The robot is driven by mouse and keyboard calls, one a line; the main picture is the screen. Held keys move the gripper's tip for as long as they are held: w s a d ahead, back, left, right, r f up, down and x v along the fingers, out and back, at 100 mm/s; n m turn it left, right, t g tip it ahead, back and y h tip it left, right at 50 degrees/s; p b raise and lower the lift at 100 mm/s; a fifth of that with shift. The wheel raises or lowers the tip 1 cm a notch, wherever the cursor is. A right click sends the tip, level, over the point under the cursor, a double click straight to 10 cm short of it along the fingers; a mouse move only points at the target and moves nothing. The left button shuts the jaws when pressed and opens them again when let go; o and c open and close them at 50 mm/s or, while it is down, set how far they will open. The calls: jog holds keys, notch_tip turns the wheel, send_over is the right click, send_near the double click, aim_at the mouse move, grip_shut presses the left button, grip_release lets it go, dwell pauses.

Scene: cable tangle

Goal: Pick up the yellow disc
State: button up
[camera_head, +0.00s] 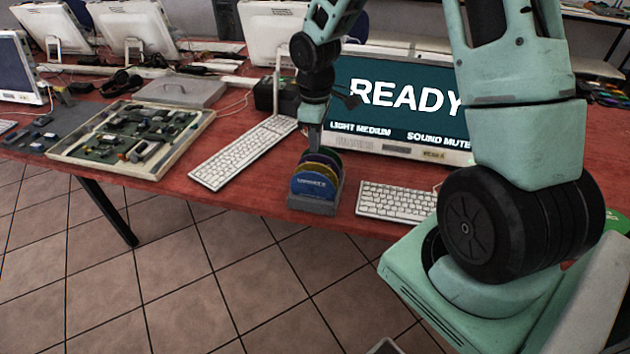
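A grey rack (312,204) near the table's front edge holds several upright discs in a row. A blue disc with white lettering (312,187) stands at the front. The yellow disc (318,168) shows only as a thin curved edge behind it, and most of its face is hidden. A green disc edge (325,154) shows at the back. My gripper (312,146) points down just above the back of the rack. It is small and dark here, and I cannot tell whether its fingers are apart or touch a disc.
A monitor reading READY (405,108) stands behind and right of the rack. A white keyboard (243,152) lies to the left, another (396,202) to the right. An open tray of circuit boards (135,136) is farther left. Red table (250,203) shows between them.

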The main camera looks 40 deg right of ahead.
aim_at(316, 163)
jog(key=f, duration=0.9)
jog(key=shift+s+a+f+p, duration=0.1)
jog(key=shift+s+f+p, duration=0.1)
jog(key=shift+p, duration=0.15)
grip_shut()
